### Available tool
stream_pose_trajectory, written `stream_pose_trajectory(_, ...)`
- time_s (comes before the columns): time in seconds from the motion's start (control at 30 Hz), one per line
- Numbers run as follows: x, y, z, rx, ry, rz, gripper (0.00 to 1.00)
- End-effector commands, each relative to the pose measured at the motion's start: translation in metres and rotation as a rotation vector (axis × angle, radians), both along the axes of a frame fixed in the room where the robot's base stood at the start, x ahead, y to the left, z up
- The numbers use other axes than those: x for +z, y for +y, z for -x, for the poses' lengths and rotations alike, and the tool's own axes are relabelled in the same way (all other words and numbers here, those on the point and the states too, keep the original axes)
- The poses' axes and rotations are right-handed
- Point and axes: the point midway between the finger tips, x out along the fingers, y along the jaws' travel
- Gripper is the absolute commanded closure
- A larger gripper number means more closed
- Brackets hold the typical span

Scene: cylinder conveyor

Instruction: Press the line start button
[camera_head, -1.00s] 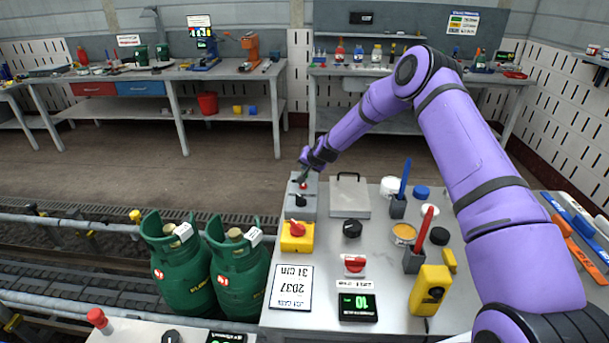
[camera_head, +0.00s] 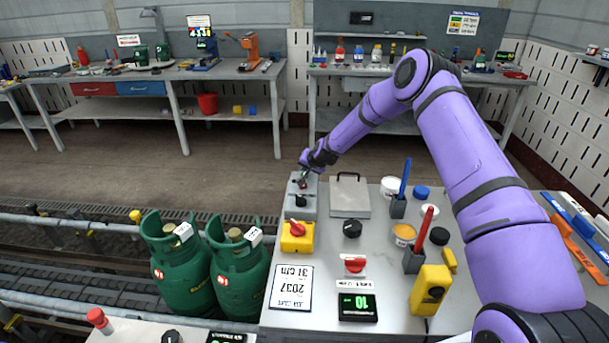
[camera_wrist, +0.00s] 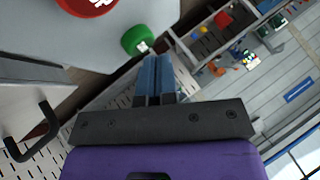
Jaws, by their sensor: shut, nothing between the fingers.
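A grey control box (camera_head: 308,211) stands at the far left corner of the near worktop. In the wrist view, a green button (camera_wrist: 137,39) shows close to the tips of my gripper (camera_wrist: 156,60), just left of them. I cannot tell whether they touch. A larger red button with white marking (camera_wrist: 88,4) is at the top edge of the wrist view. In the head view my gripper (camera_head: 304,176) is at the far end of the control box, and the green button is hidden there. The blue fingers are shut with nothing between them.
A grey lidded case with a handle (camera_head: 349,198) stands right of the box. A yellow box with a red switch (camera_head: 297,242) is in front. Green gas cylinders (camera_head: 238,275) stand on the conveyor (camera_head: 60,275) at left. Cups and tools crowd the right worktop.

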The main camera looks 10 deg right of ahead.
Motion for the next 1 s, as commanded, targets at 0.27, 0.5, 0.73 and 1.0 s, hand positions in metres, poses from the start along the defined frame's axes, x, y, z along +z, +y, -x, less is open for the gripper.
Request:
stream_pose_trajectory(0.27,-0.0027,0.0,0.0,0.0,0.0,0.0,1.0)
stream_pose_trajectory(0.5,-0.0054,-0.0001,0.0,0.0,0.0,0.0,1.0)
stream_pose_trajectory(0.73,-0.0079,-0.0001,0.0,0.0,0.0,0.0,1.0)
stream_pose_trajectory(1.0,-0.0094,0.0,0.0002,0.001,0.001,0.0,1.0)
